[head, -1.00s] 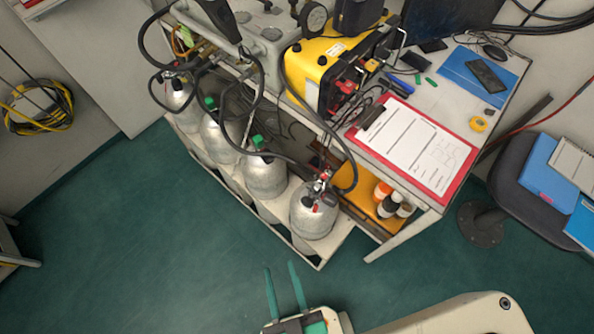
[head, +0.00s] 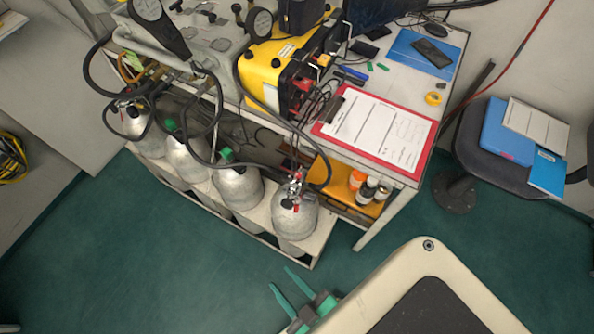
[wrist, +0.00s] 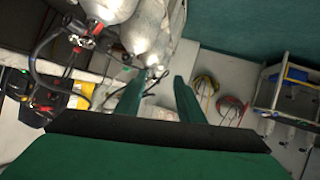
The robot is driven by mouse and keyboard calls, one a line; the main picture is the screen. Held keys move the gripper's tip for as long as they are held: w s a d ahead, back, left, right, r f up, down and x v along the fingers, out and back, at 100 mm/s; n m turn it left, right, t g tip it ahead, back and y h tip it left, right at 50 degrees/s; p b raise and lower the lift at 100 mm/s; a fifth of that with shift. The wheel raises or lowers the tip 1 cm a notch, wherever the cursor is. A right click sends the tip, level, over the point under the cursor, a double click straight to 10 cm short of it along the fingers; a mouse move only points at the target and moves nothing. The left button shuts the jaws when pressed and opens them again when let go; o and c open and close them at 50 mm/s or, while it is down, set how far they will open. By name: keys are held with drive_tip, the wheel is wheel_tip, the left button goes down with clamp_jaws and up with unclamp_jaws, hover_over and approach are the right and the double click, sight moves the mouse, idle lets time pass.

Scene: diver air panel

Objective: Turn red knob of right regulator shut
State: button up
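The right regulator (head: 296,187) sits on top of the rightmost silver cylinder (head: 295,220), with small red parts and a black hose on it. Its red knob (head: 288,204) is small, and its turned position cannot be told. In the wrist view, a regulator with red parts (wrist: 92,28) shows at the upper left beside a silver cylinder (wrist: 108,8). My gripper (head: 280,277) has green fingers, apart and empty, over the floor in front of the cylinder rack. In the wrist view its fingers (wrist: 158,95) also stand apart with nothing between them.
Several cylinders stand in a white rack (head: 318,250) under the desk. A red clipboard (head: 425,155) lies near the desk's front corner. Black hoses loop above the cylinders. A chair (head: 480,165) stands at the right. The green floor (head: 150,260) in front is clear.

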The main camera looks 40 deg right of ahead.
drive_tip(key=w+d+f+n+g, duration=0.1)
drive_tip(key=d+f+n+g, duration=0.25)
drive_tip(key=d, duration=0.55)
drive_tip(key=w+d+f+n+g, duration=0.2)
drive_tip(key=d+f+n, duration=0.25)
drive_tip(key=d, duration=0.55)
drive_tip(key=w+d+r+n+g+h, duration=0.2)
drive_tip(key=w+d+r+n+g, duration=0.1)
drive_tip(key=w+d, duration=0.5)
drive_tip(key=n+g+y, duration=0.2)
drive_tip(key=n+g, duration=0.2)
drive_tip(key=n, duration=0.4)
approach(299, 175)
wheel_tip(299, 175, down, 8)
drive_tip(key=shift+w+a+f, duration=0.1)
drive_tip(key=shift+a, duration=0.05)
clamp_jaws()
